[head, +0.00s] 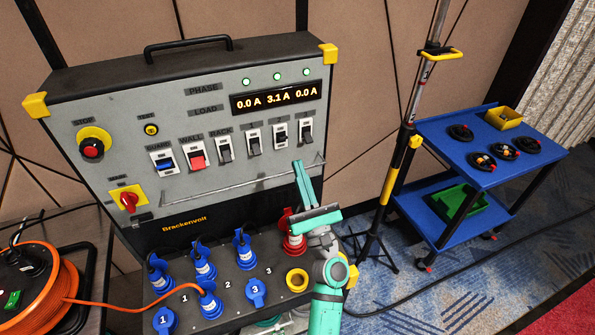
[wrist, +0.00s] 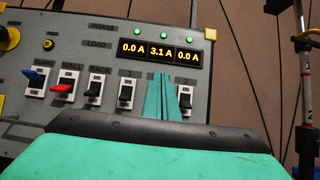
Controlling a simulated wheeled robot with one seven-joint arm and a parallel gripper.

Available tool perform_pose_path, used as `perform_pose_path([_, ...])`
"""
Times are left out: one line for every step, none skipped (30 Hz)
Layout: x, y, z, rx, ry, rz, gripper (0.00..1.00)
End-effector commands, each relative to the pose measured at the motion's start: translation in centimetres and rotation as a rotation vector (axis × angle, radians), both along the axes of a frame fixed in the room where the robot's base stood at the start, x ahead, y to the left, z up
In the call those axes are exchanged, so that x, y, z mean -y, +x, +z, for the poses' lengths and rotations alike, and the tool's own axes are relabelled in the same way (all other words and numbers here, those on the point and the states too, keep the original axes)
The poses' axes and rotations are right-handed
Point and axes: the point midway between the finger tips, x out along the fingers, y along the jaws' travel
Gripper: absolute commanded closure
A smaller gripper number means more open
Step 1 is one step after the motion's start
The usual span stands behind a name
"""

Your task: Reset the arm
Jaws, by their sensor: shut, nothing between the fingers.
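My gripper (head: 303,187) is shut and empty, its teal fingers pointing up in front of the right part of the grey power panel (head: 230,140). In the wrist view the closed fingers (wrist: 161,97) stand before the row of switches, hiding the one labelled 2. In the head view the fingertips are just below the rightmost switch (head: 306,131); whether they touch the panel I cannot tell. My arm (head: 328,300) reaches up from the bottom of the picture.
The display (head: 277,98) reads 0.0 A, 3.1 A, 0.0 A. Blue plugs (head: 204,260) and a red plug (head: 294,240) stand in sockets below the panel. An orange cable reel (head: 65,285) is left; a tripod pole (head: 397,175) and a blue cart (head: 450,150) are right.

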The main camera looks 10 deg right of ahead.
Motion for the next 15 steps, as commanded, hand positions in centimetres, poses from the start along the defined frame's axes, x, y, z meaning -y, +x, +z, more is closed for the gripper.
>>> perform_pose_path([0.1,0.0,0.0,0.0,0.0,-0.001,1.0])
perform_pose_path([0.1,0.0,0.0,0.0,0.0,-0.001,1.0])
perform_pose_path([0.1,0.0,0.0,0.0,0.0,-0.001,1.0])
perform_pose_path([0.1,0.0,0.0,0.0,0.0,-0.001,1.0])
perform_pose_path([0.1,0.0,0.0,0.0,0.0,-0.001,1.0])
perform_pose_path([0.1,0.0,0.0,0.0,0.0,-0.001,1.0])
perform_pose_path([0.1,0.0,0.0,0.0,0.0,-0.001,1.0])
perform_pose_path([0.1,0.0,0.0,0.0,0.0,-0.001,1.0])
perform_pose_path([0.1,0.0,0.0,0.0,0.0,-0.001,1.0])
perform_pose_path([0.1,0.0,0.0,0.0,0.001,-0.001,1.0])
perform_pose_path([0.1,0.0,-0.1,-0.001,0.002,0.0,1.0])
perform_pose_path([0.0,-0.2,-0.2,-0.003,0.01,0.005,1.0])
perform_pose_path([-0.2,-0.3,-0.5,-0.007,0.021,0.01,1.0])
perform_pose_path([-0.4,-0.5,-0.8,-0.013,0.038,0.02,1.0])
perform_pose_path([-0.7,-1.0,-1.4,-0.022,0.07,0.039,1.0])
